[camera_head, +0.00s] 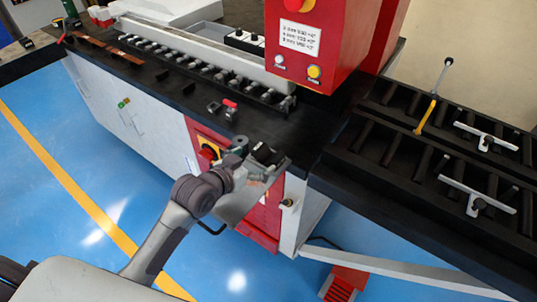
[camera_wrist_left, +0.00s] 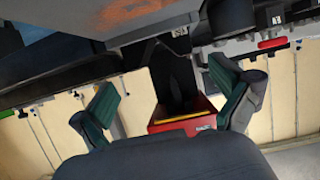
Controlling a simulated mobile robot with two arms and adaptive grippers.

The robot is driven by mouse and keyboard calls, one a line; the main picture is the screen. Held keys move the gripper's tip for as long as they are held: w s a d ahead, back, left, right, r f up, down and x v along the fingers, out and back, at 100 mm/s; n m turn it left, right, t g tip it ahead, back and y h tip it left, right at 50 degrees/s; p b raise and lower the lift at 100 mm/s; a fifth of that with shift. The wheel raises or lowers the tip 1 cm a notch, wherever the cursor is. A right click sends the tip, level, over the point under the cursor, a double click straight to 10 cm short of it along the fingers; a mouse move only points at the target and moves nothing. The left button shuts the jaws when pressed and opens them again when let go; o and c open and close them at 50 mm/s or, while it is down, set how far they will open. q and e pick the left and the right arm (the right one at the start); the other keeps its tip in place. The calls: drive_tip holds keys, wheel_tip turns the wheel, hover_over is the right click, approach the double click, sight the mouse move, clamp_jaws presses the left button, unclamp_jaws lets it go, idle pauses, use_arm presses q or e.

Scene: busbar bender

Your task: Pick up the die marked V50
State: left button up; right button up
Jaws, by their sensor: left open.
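Several dark dies (camera_head: 205,66) stand in a long row in a rack on the black bench top. I cannot read any marking on them, so I cannot tell which is V50. My left gripper (camera_head: 266,153) is over the bench's front edge, nearer to me than the row and apart from it. In the left wrist view its two green-padded fingers (camera_wrist_left: 165,84) are spread apart, with nothing clearly held between them. My right gripper is not in view.
Small loose metal parts, one with a red top (camera_head: 229,103), lie between the row and my left gripper. A red machine head (camera_head: 318,40) with buttons rises behind. A roller table (camera_head: 400,160) with clamps is at the right. Blue floor (camera_head: 100,185) lies in front.

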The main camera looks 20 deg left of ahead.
sight(266, 161)
use_arm(q)
drive_tip(key=p+x, duration=0.1)
drive_tip(key=x, duration=0.4)
drive_tip(key=shift+w+d+f, duration=0.1)
drive_tip(key=shift+w, duration=0.2)
drive_tip(key=shift+s, duration=0.1)
drive_tip(key=c, duration=1.5)
drive_tip(key=shift+r, duration=0.2)
drive_tip(key=shift+c, duration=0.4)
